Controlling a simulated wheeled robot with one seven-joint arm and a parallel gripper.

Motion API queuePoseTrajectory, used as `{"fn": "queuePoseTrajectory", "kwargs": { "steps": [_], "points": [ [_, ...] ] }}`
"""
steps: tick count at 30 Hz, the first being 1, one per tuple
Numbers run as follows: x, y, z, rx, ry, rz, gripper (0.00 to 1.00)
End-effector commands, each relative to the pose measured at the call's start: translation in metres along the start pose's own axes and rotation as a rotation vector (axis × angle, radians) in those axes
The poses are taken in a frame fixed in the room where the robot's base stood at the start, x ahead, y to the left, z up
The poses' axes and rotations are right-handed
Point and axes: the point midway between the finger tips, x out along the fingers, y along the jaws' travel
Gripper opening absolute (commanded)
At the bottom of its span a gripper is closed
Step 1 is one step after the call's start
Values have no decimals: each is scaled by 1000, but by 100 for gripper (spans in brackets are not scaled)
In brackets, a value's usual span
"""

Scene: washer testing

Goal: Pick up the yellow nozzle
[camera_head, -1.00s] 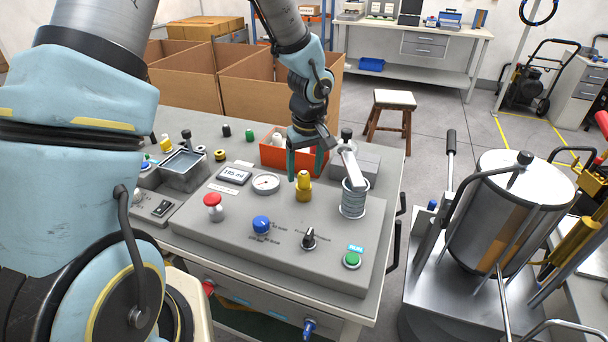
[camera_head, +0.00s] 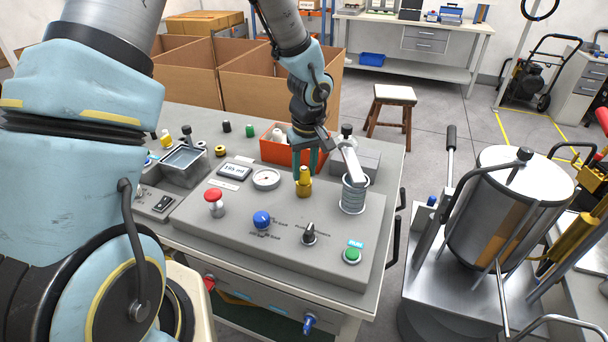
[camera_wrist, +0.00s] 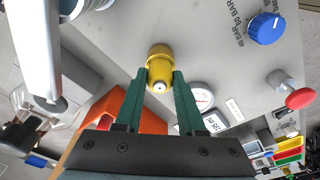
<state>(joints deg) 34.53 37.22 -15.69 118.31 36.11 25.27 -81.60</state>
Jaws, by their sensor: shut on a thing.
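The yellow nozzle (camera_head: 304,182) stands upright on the grey control panel, left of the ribbed metal cylinder. My gripper (camera_head: 306,165) is above it, pointing down, with its green fingers on either side of the nozzle's upper part. In the wrist view the nozzle (camera_wrist: 159,70) sits between the two green fingertips of my gripper (camera_wrist: 160,76), which are shut on it. Its base appears to be still at the panel surface.
The ribbed cylinder with a metal lever (camera_head: 354,192) stands close on the right. A gauge (camera_head: 266,179), a red button (camera_head: 214,197), a blue knob (camera_head: 262,220) and a green button (camera_head: 352,255) surround the nozzle. An orange bin (camera_head: 279,150) is behind.

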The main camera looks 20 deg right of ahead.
Motion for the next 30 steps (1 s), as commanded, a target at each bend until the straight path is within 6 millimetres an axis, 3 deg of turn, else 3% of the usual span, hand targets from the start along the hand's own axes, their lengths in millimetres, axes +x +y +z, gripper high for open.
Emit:
{"fn": "queuePoseTrajectory", "kwargs": {
  "steps": [16, 30],
  "points": [
    [-7, 0, -2, 0, 3, 1, 0],
    [-87, 1, -12, -2, 4, 2, 0]
  ]
}}
